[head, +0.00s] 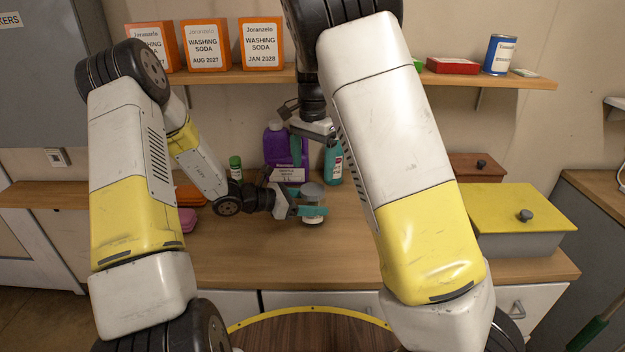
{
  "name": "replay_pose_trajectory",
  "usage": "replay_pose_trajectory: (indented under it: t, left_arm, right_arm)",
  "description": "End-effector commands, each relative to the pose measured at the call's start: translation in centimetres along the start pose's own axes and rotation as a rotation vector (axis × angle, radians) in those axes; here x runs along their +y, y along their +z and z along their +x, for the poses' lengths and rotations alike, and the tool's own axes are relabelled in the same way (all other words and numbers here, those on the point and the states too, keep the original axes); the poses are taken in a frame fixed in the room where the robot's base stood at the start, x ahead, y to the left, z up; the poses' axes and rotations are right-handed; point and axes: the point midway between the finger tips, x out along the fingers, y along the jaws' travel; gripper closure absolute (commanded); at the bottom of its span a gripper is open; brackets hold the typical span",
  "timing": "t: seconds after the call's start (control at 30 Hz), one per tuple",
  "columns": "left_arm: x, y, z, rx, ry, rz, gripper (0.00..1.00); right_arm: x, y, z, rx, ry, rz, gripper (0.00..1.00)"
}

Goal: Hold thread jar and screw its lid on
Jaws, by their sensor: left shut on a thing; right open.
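The thread jar (313,221) is small, with a pale label, and stands upright above the wooden counter. A grey round lid (312,188) shows at its top; I cannot tell whether it is screwed tight. My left gripper (312,211) is shut on the jar from the left, its teal fingers around the body below the lid. My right gripper (302,156) is open and points down above and behind the jar, apart from the lid. One of its teal fingers shows in front of the purple jug; the other is hard to make out.
A purple jug (278,147), a teal bottle (333,163) and a green-capped jar (235,167) stand behind. A yellow-lidded box (515,215) and a brown box (473,168) are at right. Orange soda boxes (205,45) stand on the shelf (225,76). The front counter (255,262) is clear.

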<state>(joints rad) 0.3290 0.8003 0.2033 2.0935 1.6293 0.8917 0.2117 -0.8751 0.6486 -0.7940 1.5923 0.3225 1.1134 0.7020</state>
Motion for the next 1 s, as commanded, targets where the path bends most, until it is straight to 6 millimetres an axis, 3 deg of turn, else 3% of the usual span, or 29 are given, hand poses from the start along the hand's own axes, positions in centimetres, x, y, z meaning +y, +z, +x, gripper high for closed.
replay_pose_trajectory:
  t: [0.1,0.3,0.67,0.7,0.8,1.0]
  left_arm:
    - [0.0,0.0,0.0,0.0,0.001,0.0,1.0]
    - [0.0,0.0,0.0,0.0,0.001,0.0,1.0]
    - [0.0,0.0,0.0,0.0,0.001,0.0,1.0]
    - [0.0,0.0,0.0,0.0,0.001,0.0,0.29]
    - [0.0,0.0,0.0,0.0,0.001,0.0,0.11]
    - [0.0,0.0,0.0,0.0,0.0,0.0,0.11]
  right_arm:
    - [-0.1,0.0,-2.5,0.001,-0.003,-0.001,0.14]
    - [-0.1,0.0,-4.8,0.001,-0.002,-0.001,0.14]
    - [0.0,0.0,-5.2,0.0,0.001,-0.001,0.14]
    - [0.0,0.0,-5.2,0.0,0.001,-0.001,0.14]
    - [0.0,0.0,-5.2,0.0,0.001,-0.001,0.14]
    - [0.0,0.0,-5.2,0.0,0.0,-0.001,0.14]
